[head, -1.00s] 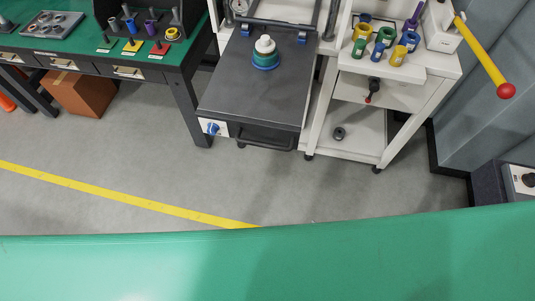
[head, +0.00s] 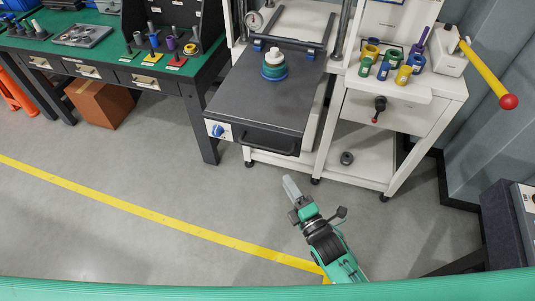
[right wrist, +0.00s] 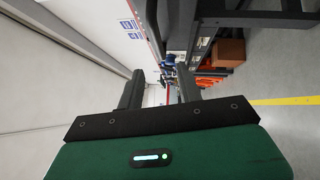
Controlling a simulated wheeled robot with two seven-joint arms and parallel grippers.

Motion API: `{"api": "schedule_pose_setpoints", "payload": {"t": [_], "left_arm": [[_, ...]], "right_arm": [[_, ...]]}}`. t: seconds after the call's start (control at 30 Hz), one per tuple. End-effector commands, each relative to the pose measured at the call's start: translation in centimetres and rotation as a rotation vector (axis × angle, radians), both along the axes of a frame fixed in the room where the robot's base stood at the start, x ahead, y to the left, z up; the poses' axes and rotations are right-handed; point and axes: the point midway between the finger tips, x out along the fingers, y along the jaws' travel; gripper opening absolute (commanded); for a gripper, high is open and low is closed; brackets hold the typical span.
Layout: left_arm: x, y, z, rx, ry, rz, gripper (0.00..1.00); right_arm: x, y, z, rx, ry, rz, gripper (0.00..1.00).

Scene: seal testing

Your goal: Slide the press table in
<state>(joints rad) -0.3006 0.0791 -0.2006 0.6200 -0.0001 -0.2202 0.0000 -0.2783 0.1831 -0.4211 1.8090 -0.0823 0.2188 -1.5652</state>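The press table (head: 245,108) is a dark grey slab that sticks out of the white press frame toward me in the head view. It has a black bar handle (head: 268,147) on its front edge and a blue knob (head: 218,130) at its front left corner. A green and blue ringed part with a white top (head: 274,66) stands on its rear half. My right gripper (head: 291,187) is in front of and below the handle, apart from it and empty. In the right wrist view its two fingers (right wrist: 160,88) are spread apart. My left gripper is not in view.
A white cart (head: 410,115) with colored cups and a yellow lever with a red ball (head: 508,101) stands right of the press. A green workbench (head: 105,60) with a cardboard box (head: 98,103) below is at the left. The floor in front is clear.

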Motion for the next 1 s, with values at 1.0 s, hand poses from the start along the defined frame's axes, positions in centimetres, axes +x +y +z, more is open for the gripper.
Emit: {"api": "schedule_pose_setpoints", "payload": {"t": [1.0], "left_arm": [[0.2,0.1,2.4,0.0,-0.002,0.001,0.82]], "right_arm": [[8.6,4.5,1.8,-0.002,-0.011,0.0,0.36]]}}
